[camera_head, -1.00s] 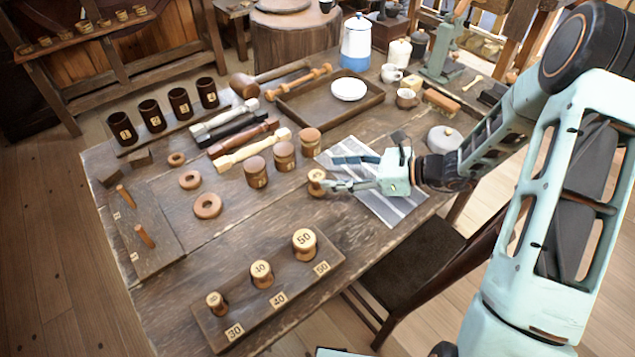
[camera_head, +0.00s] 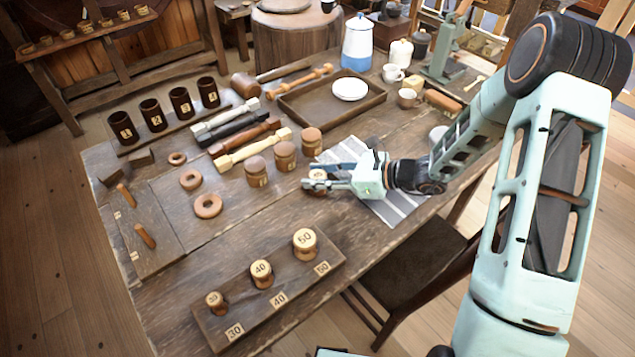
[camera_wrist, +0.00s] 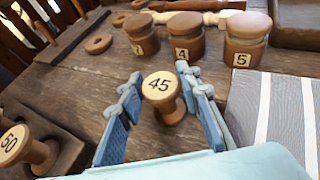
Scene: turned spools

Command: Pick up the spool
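The spool marked 45 (camera_wrist: 162,88) stands upright on the bare table in the wrist view, a turned wooden spool with a pale top. In the head view it is mostly hidden by my gripper, with only a bit of its top (camera_head: 318,174) showing. My gripper (camera_wrist: 158,118) is open, with its two blue-padded fingers on either side of the spool. The gripper also shows in the head view (camera_head: 318,178), low over the table at the edge of the striped cloth.
A wooden block (camera_head: 288,306) holds spools marked 30, 40 and 50 at the front. Lidded jars (camera_head: 285,156) stand just behind the gripper. Wooden rings (camera_head: 208,206) lie to the left; bare table is between.

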